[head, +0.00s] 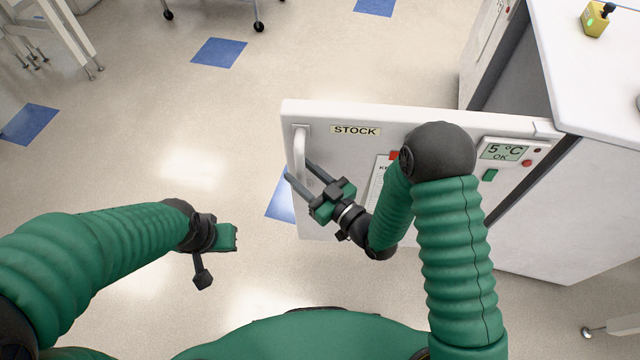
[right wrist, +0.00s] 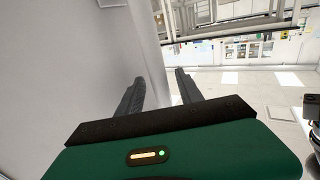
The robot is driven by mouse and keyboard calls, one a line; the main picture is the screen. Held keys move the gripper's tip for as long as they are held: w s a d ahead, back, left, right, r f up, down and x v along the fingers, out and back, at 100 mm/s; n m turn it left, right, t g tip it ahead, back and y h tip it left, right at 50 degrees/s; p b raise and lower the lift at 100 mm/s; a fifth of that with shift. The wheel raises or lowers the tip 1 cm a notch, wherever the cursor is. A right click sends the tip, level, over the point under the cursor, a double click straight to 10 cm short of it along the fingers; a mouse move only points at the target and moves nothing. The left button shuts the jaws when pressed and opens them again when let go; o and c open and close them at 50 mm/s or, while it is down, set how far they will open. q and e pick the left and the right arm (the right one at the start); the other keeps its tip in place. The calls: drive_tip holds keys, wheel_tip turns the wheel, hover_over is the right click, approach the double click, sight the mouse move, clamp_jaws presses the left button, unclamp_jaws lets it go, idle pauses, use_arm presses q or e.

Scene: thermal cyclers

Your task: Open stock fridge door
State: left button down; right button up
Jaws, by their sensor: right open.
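The white stock fridge door (head: 340,115) bears a STOCK label and stands swung out to the left of its cabinet (head: 575,215), its front towards me. Its pale vertical handle (head: 301,145) is near the door's left edge. My right gripper (head: 298,170) is open, its dark fingers by the lower part of the handle; I cannot tell whether they touch it. In the right wrist view the open fingers (right wrist: 160,85) have nothing visible between them, and a pale panel fills the left. My left gripper (head: 222,240) hangs over the floor, away from the door; its jaw state is unclear.
A display (head: 503,152) reading 5 °C OK is at the door's right end. A yellow device (head: 595,20) stands on the white cabinet top. Wheeled furniture legs (head: 255,12) are at the top. The floor left of the door is clear.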

drive_tip(key=p+v, duration=0.3)
drive_tip(key=v, duration=1.3)
